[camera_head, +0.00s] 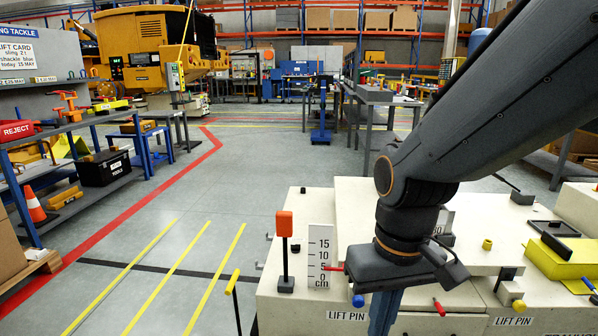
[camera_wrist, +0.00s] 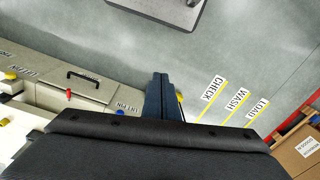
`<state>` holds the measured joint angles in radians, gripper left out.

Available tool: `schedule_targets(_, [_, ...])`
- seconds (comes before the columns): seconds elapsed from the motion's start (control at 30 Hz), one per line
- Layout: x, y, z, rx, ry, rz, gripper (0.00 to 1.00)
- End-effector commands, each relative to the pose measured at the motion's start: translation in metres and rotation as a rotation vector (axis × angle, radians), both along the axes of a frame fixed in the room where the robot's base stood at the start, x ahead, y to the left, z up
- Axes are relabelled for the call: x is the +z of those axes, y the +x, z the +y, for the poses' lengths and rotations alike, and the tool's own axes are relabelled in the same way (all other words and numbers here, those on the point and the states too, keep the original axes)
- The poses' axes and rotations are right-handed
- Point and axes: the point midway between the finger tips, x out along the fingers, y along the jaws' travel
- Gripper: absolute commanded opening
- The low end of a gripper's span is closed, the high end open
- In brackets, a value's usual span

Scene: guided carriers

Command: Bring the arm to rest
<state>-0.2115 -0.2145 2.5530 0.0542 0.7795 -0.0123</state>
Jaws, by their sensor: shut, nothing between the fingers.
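My arm reaches in from the upper right in the head view and bends down at the wrist. My gripper (camera_head: 384,318) points downward in front of the cream carrier (camera_head: 335,252), near its "LIFT PIN" label. The fingertips run close to the bottom edge of the head view. In the wrist view the two fingers of my gripper (camera_wrist: 160,82) lie together with nothing between them. The dark wrist housing hides the lower part of that view.
An orange-topped post (camera_head: 285,250) and a centimetre scale (camera_head: 320,256) stand on the carrier left of my gripper. A yellow block (camera_head: 562,262) is at right. The left shelf holds a toolbox (camera_head: 104,167) and a cone (camera_head: 34,206). Floor between is open.

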Motion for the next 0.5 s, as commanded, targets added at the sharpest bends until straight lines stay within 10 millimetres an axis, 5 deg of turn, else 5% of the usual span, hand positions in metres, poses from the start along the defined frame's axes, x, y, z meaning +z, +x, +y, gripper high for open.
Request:
schedule_targets(0.07, [0.006, -0.012, 0.005, -0.019, 0.014, 0.019, 0.0])
schedule_targets(0.5, [0.034, -0.008, -0.021, -0.084, -0.009, 0.019, 0.0])
